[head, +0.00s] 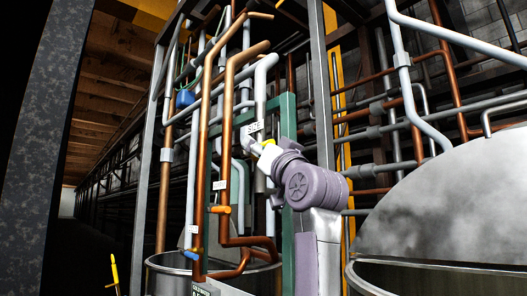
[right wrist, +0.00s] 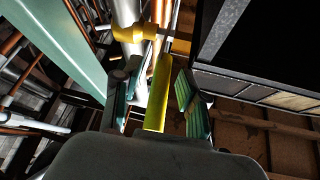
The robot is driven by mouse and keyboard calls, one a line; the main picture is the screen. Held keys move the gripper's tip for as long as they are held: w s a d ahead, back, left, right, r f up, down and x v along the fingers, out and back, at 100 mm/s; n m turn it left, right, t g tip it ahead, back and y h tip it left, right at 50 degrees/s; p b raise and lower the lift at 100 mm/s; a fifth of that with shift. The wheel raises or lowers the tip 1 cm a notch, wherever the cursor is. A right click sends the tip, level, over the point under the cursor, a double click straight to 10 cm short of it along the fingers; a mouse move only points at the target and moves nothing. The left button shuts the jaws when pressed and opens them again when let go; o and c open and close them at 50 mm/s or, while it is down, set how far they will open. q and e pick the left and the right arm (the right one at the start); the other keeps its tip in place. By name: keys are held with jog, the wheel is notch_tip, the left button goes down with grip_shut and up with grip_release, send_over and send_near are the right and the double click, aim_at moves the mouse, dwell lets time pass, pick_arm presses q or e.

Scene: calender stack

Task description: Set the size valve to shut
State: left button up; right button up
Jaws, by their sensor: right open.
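The size valve shows in the right wrist view as a yellow lever (right wrist: 158,92) and a yellow collar (right wrist: 131,33) on a pale pipe. The lever runs lengthwise between the two fingers of my right gripper (right wrist: 152,85), which stands open around it. Gaps show on both sides, and I cannot tell whether either finger touches it. In the head view my right gripper (head: 256,152) is at the pipe just below the white size label (head: 256,127). My wrist hides most of the valve there. My left gripper is not in view.
Copper pipes (head: 205,130) run close on the left, with an orange handle (head: 220,209) and a blue handle (head: 190,255) lower down. A green post (head: 287,115) stands right beside my gripper. A large steel tank (head: 450,200) fills the right.

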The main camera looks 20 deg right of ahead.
jog(key=v, duration=1.2)
